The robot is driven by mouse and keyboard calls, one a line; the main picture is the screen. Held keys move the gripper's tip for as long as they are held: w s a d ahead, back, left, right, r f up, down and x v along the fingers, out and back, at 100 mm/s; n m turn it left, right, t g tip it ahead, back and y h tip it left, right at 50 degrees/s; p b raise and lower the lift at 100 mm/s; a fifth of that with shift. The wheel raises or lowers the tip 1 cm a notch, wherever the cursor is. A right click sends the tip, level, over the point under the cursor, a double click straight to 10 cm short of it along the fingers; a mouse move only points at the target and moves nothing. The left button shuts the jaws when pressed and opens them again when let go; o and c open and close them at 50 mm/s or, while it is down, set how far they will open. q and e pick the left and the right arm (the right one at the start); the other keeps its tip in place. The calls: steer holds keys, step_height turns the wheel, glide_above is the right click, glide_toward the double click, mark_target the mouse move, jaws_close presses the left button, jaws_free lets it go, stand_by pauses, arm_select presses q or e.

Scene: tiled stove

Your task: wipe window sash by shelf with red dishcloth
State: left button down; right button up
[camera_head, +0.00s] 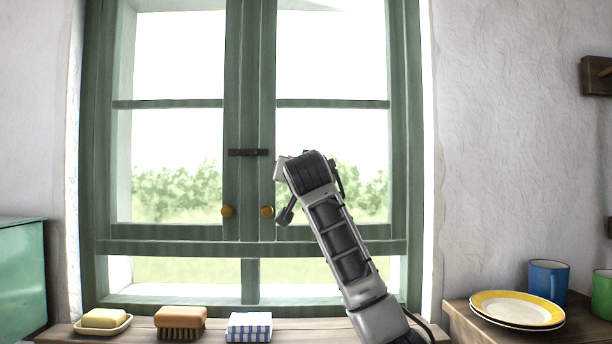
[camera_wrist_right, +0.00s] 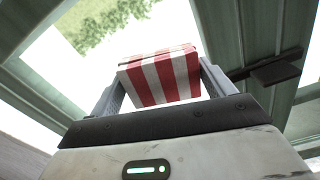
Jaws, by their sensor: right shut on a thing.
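The green window has two sashes. The right sash (camera_head: 332,103), on the side of the wall shelf, stands closed beside the left sash (camera_head: 168,104). My right arm reaches up in front of the right sash's lower part. In the right wrist view my right gripper (camera_wrist_right: 163,80) is shut on a folded red-and-white striped dishcloth (camera_wrist_right: 158,78), with one finger on each side. My left gripper is not in view.
On the sill stand a soap dish (camera_head: 103,325), a brush (camera_head: 181,322) and a blue-and-white folded cloth (camera_head: 249,327). Brass knobs (camera_head: 267,211) and a dark latch (camera_head: 248,152) project at the middle. Plates (camera_head: 517,308) and mugs (camera_head: 548,280) stand right, below the wall shelf (camera_head: 598,75).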

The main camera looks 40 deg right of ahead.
steer(key=b+v, duration=0.2)
steer(key=v, duration=0.4)
stand_by(0.4)
steer(key=shift+b+v, duration=0.6)
steer(key=shift+v, duration=0.9)
